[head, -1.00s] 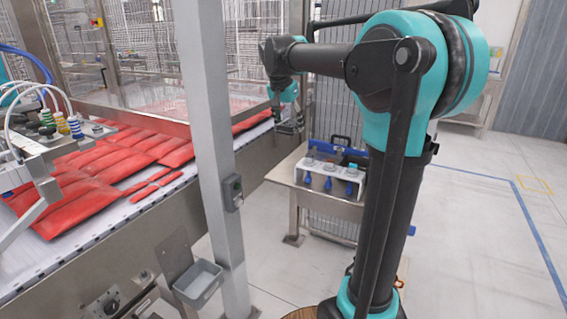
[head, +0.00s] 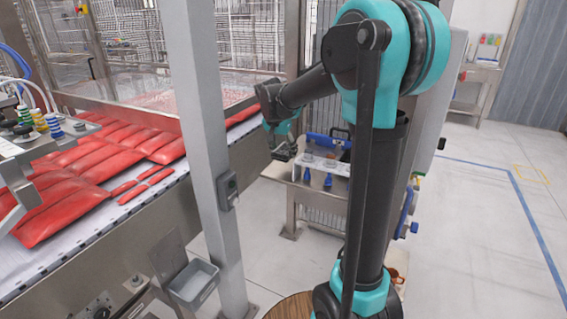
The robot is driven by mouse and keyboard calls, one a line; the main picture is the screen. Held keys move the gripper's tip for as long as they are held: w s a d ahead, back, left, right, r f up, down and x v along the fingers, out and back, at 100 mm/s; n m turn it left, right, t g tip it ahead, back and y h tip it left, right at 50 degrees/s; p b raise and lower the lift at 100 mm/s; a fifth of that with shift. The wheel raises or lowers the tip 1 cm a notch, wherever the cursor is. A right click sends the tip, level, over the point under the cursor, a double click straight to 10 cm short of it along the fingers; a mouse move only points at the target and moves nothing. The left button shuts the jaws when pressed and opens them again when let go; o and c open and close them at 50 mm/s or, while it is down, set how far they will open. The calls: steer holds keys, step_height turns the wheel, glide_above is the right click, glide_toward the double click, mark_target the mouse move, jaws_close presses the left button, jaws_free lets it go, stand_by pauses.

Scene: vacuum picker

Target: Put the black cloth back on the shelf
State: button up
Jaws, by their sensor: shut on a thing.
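My gripper (head: 284,148) is at the end of my arm, in the middle of the head view, in front of the metal side table. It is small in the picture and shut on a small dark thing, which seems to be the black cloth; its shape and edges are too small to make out. A shelf-like metal stand (head: 482,73) with bottles on it is at the back right, far from my gripper. I cannot tell which shelf is the cloth's own.
The side table (head: 275,172) holds a white rack (head: 330,166) with blue-handled tools and a blue case (head: 322,140). A grey post (head: 204,130) with a grey bin (head: 193,283) stands left of my arm. Red packs (head: 70,207) lie on the conveyor. The right floor is clear.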

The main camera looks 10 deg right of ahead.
mark_target(283, 169)
steer(key=shift+f, duration=2.7)
steer(key=o, duration=0.9)
steer(key=shift+f, duration=0.1)
steer(key=shift+o, duration=0.2)
steer(key=v, duration=1.2)
